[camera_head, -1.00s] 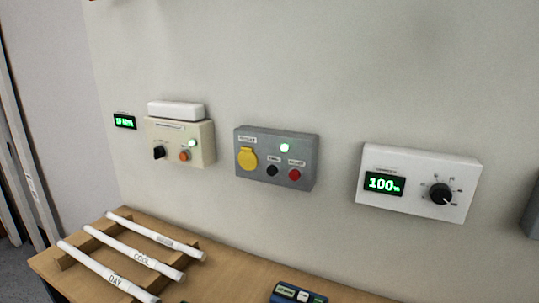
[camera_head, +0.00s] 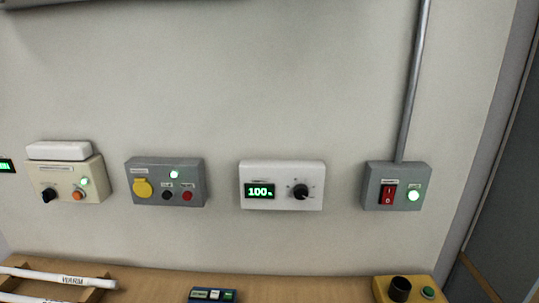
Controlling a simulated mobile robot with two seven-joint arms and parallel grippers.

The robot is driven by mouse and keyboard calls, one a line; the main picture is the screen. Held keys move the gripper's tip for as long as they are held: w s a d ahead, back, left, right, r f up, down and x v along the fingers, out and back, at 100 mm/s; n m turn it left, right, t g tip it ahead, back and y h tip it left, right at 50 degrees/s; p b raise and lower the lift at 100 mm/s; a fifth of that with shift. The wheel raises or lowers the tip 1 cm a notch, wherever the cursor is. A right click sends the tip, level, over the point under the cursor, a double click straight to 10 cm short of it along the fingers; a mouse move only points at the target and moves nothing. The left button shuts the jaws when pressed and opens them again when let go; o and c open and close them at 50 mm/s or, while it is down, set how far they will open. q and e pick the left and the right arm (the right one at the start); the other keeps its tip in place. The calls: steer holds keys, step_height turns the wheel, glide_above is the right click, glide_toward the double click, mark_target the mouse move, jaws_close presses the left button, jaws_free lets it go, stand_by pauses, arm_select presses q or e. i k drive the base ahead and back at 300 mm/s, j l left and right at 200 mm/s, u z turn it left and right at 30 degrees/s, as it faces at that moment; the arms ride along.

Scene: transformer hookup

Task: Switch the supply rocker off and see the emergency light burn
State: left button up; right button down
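The supply box (camera_head: 398,186) is a grey box on the wall at the right, with a conduit running up from it. Its red rocker (camera_head: 388,194) is on the left of its face, and a green lamp (camera_head: 413,196) glows beside it. The rocker's exact tilt is too small to tell. The cream box (camera_head: 64,180) at the far left has a white lamp housing (camera_head: 58,150) on top, which does not look lit. A green lamp (camera_head: 84,181) glows on the cream box, beside a black knob and an orange button. Neither gripper is in view.
A grey box (camera_head: 165,182) with a yellow cover and a white dial box (camera_head: 282,185) reading 100% hang between them. Below, the wooden bench (camera_head: 300,284) carries white tubes (camera_head: 58,278), a small blue device (camera_head: 212,295) and a yellow button box (camera_head: 408,290). The wall before the supply box is clear.

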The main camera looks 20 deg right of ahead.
mark_target(389, 192)
steer(key=z, duration=1.45)
steer(key=k+l+z, duration=0.2)
steer(key=l+z, duration=0.25)
steer(key=k, duration=0.05)
